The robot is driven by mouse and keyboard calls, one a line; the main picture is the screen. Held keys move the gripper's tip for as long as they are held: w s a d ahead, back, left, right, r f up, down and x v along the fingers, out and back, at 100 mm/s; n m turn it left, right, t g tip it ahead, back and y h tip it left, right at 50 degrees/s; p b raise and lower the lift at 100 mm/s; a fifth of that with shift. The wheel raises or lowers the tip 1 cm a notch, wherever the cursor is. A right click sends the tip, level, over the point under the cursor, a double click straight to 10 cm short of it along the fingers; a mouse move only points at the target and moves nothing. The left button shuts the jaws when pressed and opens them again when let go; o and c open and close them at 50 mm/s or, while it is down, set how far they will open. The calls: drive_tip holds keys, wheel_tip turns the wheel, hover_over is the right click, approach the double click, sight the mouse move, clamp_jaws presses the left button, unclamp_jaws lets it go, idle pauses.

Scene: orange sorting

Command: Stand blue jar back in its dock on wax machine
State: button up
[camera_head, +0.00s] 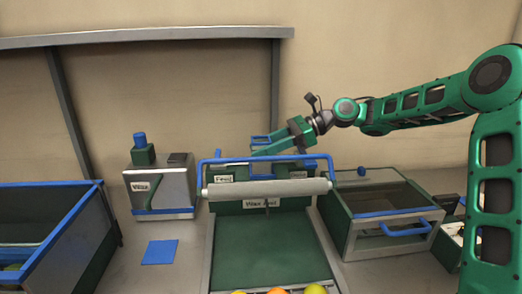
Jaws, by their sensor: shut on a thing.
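My gripper (266,147) is in the middle of the view, reaching left above the back of the green bed machine. It is shut on a small blue thing (260,140) that is partly hidden by the fingers. I cannot tell its full shape or whether it is a jar. The grey wax machine (178,186), with a white label on its front, stands left of my gripper. A blue cylinder (139,139) stands upright in a green block (143,155) on its top left, well apart from my gripper.
A blue handle bar (210,160) and pale roller (265,188) cross the green bed (262,250). Orange and yellow fruits show at the bottom edge. A blue mat (160,252) lies front left. Blue-edged bins stand left (85,240) and right (360,235). A shelf (150,35) runs above.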

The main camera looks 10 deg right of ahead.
drive_tip(key=o, duration=1.3)
drive_tip(key=shift+f, duration=0.1)
drive_tip(key=v, duration=1.2)
